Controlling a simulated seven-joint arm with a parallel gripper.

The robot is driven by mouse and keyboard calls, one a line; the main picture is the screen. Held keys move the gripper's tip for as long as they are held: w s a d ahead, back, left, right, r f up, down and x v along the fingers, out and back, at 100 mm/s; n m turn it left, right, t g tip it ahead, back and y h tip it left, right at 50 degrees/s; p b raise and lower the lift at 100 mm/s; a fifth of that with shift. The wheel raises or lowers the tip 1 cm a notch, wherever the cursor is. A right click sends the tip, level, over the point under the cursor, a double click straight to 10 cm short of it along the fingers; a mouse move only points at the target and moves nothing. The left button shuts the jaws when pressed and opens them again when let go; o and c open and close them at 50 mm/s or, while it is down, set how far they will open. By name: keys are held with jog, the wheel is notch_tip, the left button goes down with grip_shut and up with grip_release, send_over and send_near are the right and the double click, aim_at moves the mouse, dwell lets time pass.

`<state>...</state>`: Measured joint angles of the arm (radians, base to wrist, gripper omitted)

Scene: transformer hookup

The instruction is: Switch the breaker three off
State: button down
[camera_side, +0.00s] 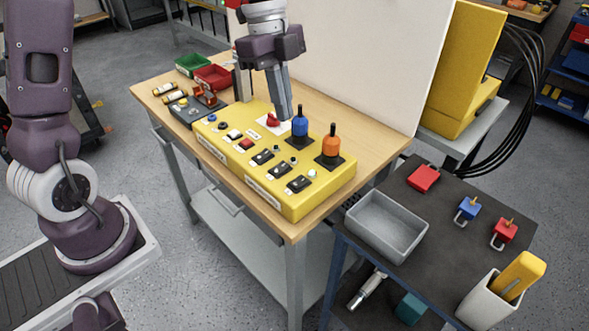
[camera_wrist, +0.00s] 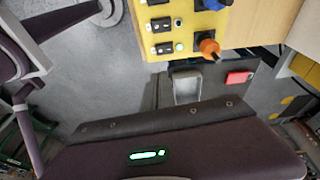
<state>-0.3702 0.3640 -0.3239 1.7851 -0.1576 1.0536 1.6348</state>
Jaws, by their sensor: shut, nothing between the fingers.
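The yellow control box (camera_side: 225,150) lies on the wooden bench. Three black breaker switches sit in a row along its front right: one (camera_side: 262,157), a middle one (camera_side: 280,170) and one at the right end (camera_side: 298,184). Their labels are too small to read. In the wrist view the end switch (camera_wrist: 163,48) has a small greenish lamp (camera_wrist: 180,47) beside it. My gripper (camera_side: 284,115) is shut and empty. It points down over the back of the box, close to the red knob (camera_side: 272,120); I cannot tell whether they touch. The fingertips do not show clearly in the wrist view.
A blue handle (camera_side: 300,123) and an orange handle (camera_side: 332,142) stand upright on the box, right of my gripper. A white panel (camera_side: 350,60) rises behind the bench. A dark side table holds a grey tray (camera_side: 385,225) and several padlocks. Space above the breaker switches is clear.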

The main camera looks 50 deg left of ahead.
jog(key=shift+w+f+m+h, duration=0.3)
jog(key=shift+w+f+m, duration=0.2)
jog(key=shift+w+m, duration=0.1)
send_near(296, 185)
jog(key=x, duration=0.5)
jog(key=shift+w+d+f, duration=0.2)
jog(key=shift+d, duration=0.1)
jog(key=shift+f, duration=0.55)
jog(key=shift+s+f, duration=0.1)
jog(key=shift+s+f, duration=0.1)
jog(key=shift+f, duration=0.05)
